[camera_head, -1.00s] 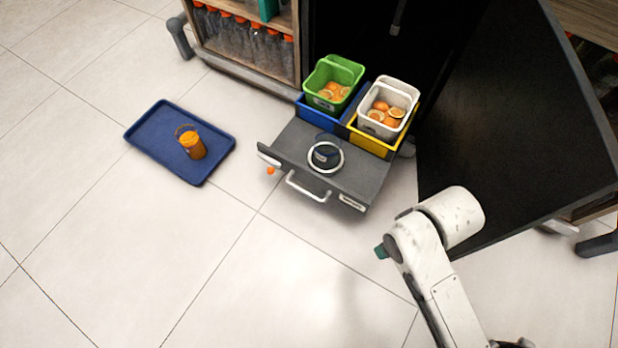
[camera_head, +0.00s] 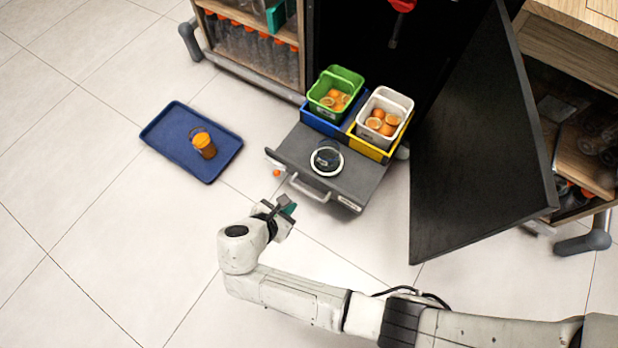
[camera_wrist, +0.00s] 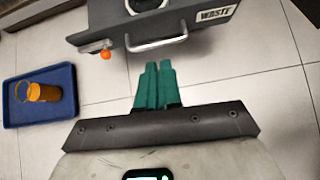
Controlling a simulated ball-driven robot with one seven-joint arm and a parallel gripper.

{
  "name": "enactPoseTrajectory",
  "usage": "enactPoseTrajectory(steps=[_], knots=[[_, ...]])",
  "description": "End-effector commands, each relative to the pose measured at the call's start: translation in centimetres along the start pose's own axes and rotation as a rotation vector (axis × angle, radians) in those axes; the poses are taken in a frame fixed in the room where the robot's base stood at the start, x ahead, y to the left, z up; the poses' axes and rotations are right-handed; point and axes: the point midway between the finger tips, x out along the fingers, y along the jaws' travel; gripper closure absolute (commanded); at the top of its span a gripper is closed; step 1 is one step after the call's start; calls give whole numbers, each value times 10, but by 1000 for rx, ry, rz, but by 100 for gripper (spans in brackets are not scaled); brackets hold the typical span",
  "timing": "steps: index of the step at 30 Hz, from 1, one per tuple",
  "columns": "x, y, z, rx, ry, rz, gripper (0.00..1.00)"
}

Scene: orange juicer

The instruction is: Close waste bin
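The waste bin is a dark grey pull-out drawer (camera_head: 355,181) with a bar handle (camera_head: 308,191). It is pulled out of the dark cabinet. The wrist view shows its front (camera_wrist: 190,25) with a "WASTE" label and the handle (camera_wrist: 155,46). A round ring-shaped opening (camera_head: 327,160) is in its top. Behind this are a green bin (camera_head: 348,75) and a white bin (camera_head: 386,97), both holding orange pieces. My gripper (camera_head: 286,207) is in front of the drawer, apart from the handle. Its green fingers (camera_wrist: 154,85) are together, with nothing seen between them.
The black cabinet door (camera_head: 470,160) stands open on the right. A blue tray (camera_head: 170,115) with an orange-filled jug (camera_head: 203,143) is on the floor at left. A small orange ball (camera_head: 276,173) is by the drawer's front left. Tiled floor in front is clear.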

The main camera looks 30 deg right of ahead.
Motion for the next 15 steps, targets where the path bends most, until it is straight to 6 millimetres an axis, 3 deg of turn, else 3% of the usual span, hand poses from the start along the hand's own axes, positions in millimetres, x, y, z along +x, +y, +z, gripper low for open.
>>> enactPoseTrajectory(steps=[5, 15], knots=[[3, 5, -3, -52, -23, 13, 100], [65, 5, -5, -46, -20, 10, 100]])
